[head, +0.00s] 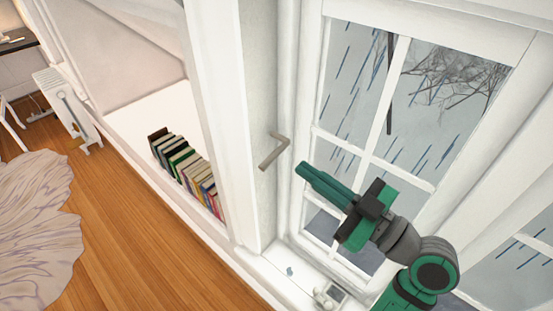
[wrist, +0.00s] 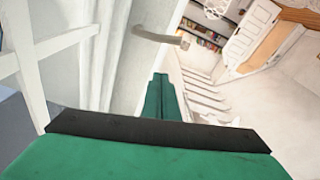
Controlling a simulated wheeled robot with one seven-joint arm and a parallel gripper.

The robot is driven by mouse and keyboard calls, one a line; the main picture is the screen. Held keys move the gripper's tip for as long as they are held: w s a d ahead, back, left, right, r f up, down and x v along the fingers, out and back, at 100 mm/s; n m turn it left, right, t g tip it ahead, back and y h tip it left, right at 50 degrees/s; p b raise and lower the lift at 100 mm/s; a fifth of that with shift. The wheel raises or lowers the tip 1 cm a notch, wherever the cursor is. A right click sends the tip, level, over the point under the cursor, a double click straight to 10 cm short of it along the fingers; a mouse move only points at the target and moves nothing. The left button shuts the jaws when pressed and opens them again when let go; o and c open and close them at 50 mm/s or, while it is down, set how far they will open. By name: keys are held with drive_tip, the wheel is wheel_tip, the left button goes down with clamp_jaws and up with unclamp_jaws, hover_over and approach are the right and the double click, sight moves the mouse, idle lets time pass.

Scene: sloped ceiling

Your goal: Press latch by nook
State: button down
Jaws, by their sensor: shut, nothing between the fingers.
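The latch (head: 273,151) is a grey-brown L-shaped lever handle on the white upright between the book nook and the window. It also shows in the wrist view (wrist: 160,37), beyond and above my fingertips. The nook (head: 150,115) is a white recess left of the upright, with a row of books in it. My gripper (head: 299,169), with green fingers, is shut and empty. In the head view its fingertips are just right of the latch, in front of the window frame. In the wrist view the fingertips (wrist: 160,77) appear apart from the latch.
A multi-paned window (head: 400,120) fills the right side, with a white sill (head: 290,285) below it holding small items. Books (head: 190,172) stand in the nook. Wooden floor (head: 130,250), a pale rug (head: 35,215) and a white radiator (head: 62,105) lie to the left.

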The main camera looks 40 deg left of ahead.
sight(275, 156)
drive_tip(key=shift+s+r+n+g, duration=0.2)
drive_tip(key=shift+s+n+g, duration=0.1)
drive_tip(key=a, duration=0.6)
drive_tip(key=a+f, duration=0.1)
drive_tip(key=a, duration=0.2)
drive_tip(key=shift+w+a, duration=0.15)
drive_tip(key=shift+w, duration=0.1)
drive_tip(key=shift+w+f, duration=0.1)
drive_tip(key=shift+f, duration=0.65)
